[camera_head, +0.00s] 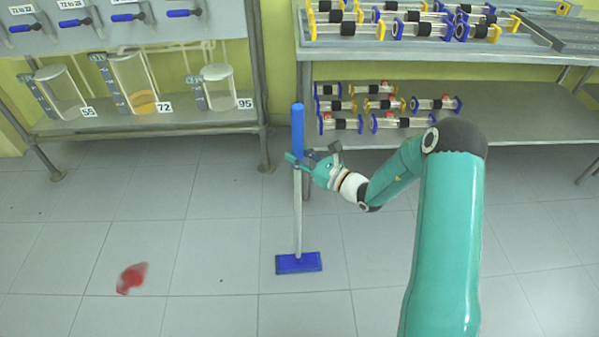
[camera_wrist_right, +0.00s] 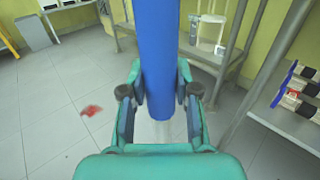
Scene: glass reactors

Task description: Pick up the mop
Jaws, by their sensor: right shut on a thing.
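The mop (camera_head: 298,205) stands upright on the tiled floor, with a blue grip at the top, a pale pole and a flat blue head (camera_head: 298,263) at the bottom. My right gripper (camera_head: 297,160) is shut on the mop just below or at the lower end of its blue grip. In the right wrist view the blue grip (camera_wrist_right: 157,50) rises between the two fingers, and the pale pole shows below it. The mop head appears to be at floor level; I cannot tell whether it touches the floor. My left gripper is not in view.
A red spill (camera_head: 132,278) lies on the floor at left. A metal rack (camera_head: 150,124) with numbered glass vessels stands at back left. A metal shelf table (camera_head: 400,53) with several glass tubes stands at back right. The floor around the mop is clear.

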